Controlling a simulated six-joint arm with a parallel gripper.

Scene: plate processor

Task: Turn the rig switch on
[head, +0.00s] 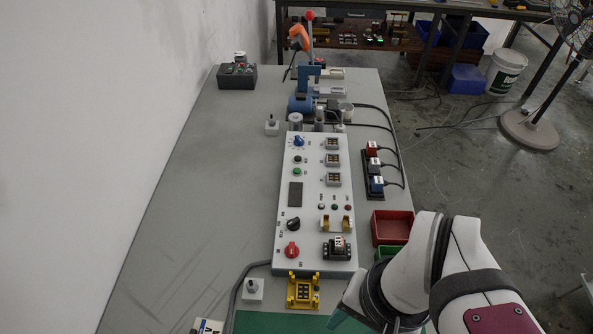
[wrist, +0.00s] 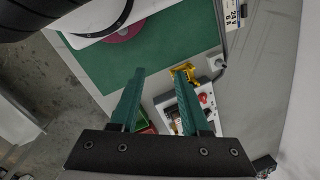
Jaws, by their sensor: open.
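A white control panel (head: 311,228) lies along the middle of the bench. It carries a red rotary knob (head: 292,250) near its front left corner, a black rotary knob (head: 293,224) behind that and a blue knob (head: 298,141) near the far end. I cannot tell which control is the rig switch, nor read its labels. My gripper (wrist: 160,73) is open and empty, with green fingers apart. The panel and the red knob (wrist: 203,98) show beyond the right finger in the wrist view.
A yellow fixture (head: 303,292) stands before the panel. A dark button box (head: 237,75) and a blue press (head: 308,78) stand farther back. The bench left of the panel is mostly clear.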

